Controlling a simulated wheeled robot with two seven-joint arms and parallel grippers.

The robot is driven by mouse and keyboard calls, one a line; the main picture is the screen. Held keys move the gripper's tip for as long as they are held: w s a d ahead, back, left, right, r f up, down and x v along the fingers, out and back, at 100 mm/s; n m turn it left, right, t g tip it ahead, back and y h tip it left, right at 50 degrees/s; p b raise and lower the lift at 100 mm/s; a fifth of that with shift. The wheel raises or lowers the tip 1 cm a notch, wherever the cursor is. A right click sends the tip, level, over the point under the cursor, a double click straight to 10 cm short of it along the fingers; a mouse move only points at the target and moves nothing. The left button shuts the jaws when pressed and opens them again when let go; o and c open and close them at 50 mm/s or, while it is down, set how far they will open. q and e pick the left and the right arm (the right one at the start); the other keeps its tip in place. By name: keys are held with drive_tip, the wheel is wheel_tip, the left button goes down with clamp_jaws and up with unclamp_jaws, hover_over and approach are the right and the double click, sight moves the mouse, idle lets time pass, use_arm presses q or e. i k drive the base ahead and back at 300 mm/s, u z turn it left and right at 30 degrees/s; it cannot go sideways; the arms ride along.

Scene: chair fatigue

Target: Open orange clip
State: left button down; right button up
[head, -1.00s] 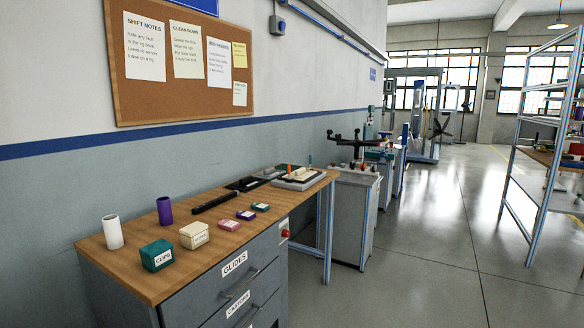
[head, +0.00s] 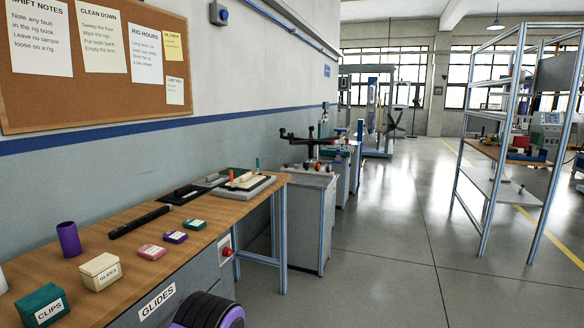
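An orange upright piece (head: 257,163) stands at the back of the grey fixture on the far end of the wooden workbench; it is too small to tell whether it is the orange clip. Small orange-red parts (head: 305,166) also show on the grey cabinet beyond the bench. A teal box labelled CLIPS (head: 42,308) sits at the bench's near left corner. Neither of my grippers is in view.
The wooden bench (head: 200,239) runs along the left wall, with a cream GLIDES box (head: 101,271), a purple cylinder (head: 69,239) and a black bar (head: 140,221) on it. A metal shelf rack (head: 487,180) stands right. The floor (head: 385,235) between is clear.

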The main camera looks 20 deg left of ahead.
sight(231, 173)
drive_tip(key=z, duration=0.3)
drive_tip(key=i, duration=0.9)
drive_tip(key=u, duration=0.65)
drive_tip(key=i, duration=0.7)
drive_tip(key=u, duration=0.7)
